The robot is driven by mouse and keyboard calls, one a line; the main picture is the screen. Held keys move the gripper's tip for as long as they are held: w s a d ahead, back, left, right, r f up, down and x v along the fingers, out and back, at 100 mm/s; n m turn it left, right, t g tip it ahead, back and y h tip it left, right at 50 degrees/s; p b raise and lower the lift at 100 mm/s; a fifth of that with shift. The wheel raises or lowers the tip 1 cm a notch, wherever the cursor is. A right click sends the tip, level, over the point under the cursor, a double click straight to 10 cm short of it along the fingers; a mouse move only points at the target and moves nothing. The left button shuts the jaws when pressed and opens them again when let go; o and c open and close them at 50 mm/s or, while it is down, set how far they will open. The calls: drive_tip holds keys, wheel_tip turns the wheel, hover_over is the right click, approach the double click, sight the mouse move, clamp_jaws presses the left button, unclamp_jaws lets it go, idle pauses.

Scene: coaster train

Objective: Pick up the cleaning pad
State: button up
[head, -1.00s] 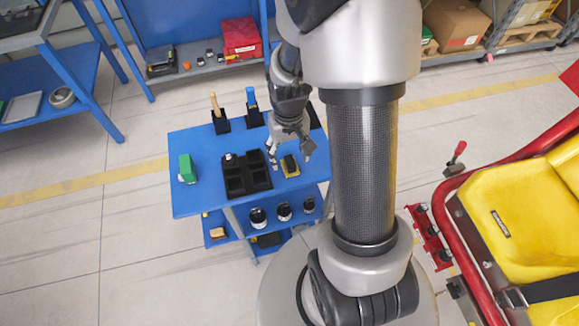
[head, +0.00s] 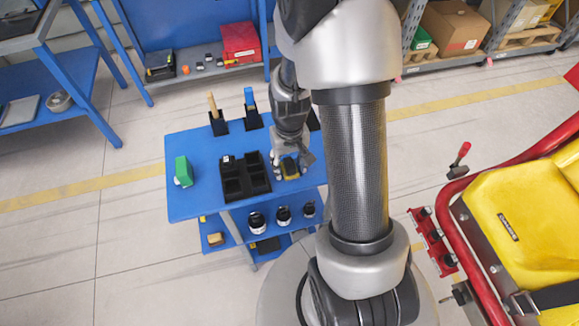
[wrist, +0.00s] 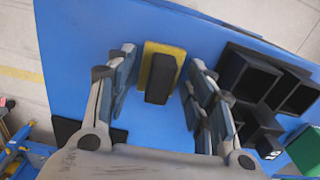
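The cleaning pad (wrist: 147,62) is yellow with a black block-shaped grip (wrist: 162,78) on top. It lies on the blue cart top (head: 190,207), right of the black bins, and also shows partly in the head view (head: 291,168). My gripper (wrist: 160,92) is open, with its fingers on either side of the pad and a gap of blue surface visible on both sides. In the head view my gripper (head: 291,172) is low over the pad and hides part of it.
Black bins (head: 244,178) stand close beside the pad. A green block (head: 183,171) is at the cart's left, and two holders with upright tools (head: 217,121) stand at its back. Several jars (head: 257,221) are on the lower shelf. A yellow seat with red rail (head: 520,215) is at right.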

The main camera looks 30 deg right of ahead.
sight(289, 163)
drive_tip(key=c, duration=0.8)
drive_tip(key=shift+r, duration=0.1)
wheel_tip(289, 163, up, 20)
drive_tip(key=p, duration=0.7)
